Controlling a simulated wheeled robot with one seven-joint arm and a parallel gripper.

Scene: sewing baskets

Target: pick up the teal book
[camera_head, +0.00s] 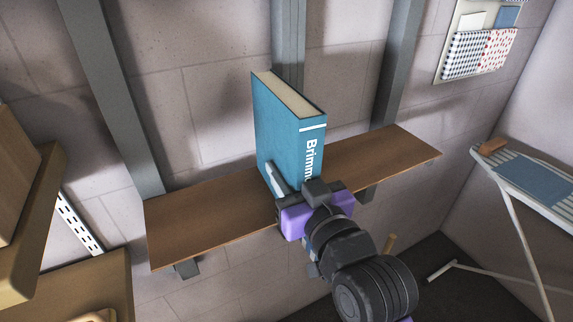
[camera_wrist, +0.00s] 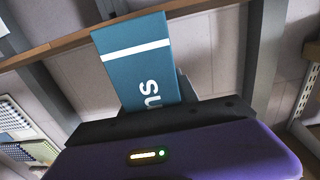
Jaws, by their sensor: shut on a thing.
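The teal book (camera_head: 275,125) stands upright on a brown wooden shelf (camera_head: 200,220), its spine with white lettering facing me. My gripper (camera_head: 287,185) is at the lower part of the spine, shut on the book with one finger visible along its left cover. The other finger is hidden in the head view. In the wrist view the book's spine (camera_wrist: 137,65) rises straight ahead of my purple and black gripper (camera_wrist: 160,105). I cannot tell whether the book's bottom touches the shelf, because my gripper and arm cover part of it.
The shelf is bare on both sides of the book. Grey metal uprights (camera_head: 110,90) run up the block wall behind. An ironing board (camera_head: 530,180) stands at the right. A wooden shelf unit (camera_head: 35,210) is at the left, and a fabric board (camera_head: 480,45) hangs at upper right.

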